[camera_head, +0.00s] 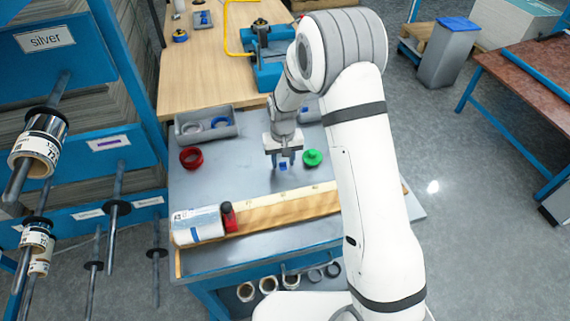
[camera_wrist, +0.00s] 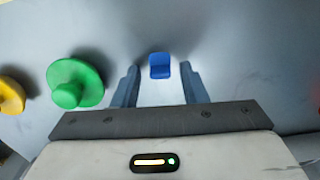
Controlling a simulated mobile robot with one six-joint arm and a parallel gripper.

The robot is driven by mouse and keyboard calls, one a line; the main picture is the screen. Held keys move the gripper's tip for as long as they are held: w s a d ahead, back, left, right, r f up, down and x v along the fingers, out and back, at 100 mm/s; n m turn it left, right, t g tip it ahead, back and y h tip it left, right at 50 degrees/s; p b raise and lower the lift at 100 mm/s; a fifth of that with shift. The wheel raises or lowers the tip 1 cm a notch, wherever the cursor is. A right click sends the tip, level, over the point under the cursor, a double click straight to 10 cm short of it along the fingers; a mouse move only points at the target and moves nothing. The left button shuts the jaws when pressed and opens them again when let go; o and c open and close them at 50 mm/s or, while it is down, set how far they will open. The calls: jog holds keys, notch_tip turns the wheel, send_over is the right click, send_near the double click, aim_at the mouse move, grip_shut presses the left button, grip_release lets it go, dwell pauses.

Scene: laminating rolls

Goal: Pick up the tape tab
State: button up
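The tape tab, a small blue piece, lies on the grey table top. In the wrist view the tape tab (camera_wrist: 159,66) sits just ahead of and between my two fingertips. My gripper (camera_wrist: 160,75) is open, with a gap on each side of the tab and nothing held. In the head view my gripper (camera_head: 283,162) points down over the table, and the blue tab (camera_head: 283,167) shows below it. How high the fingertips are above the table is hard to tell.
A green knobbed disc (camera_wrist: 76,84) lies left of my gripper in the wrist view, with a yellow piece (camera_wrist: 10,95) beyond.

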grip_shut()
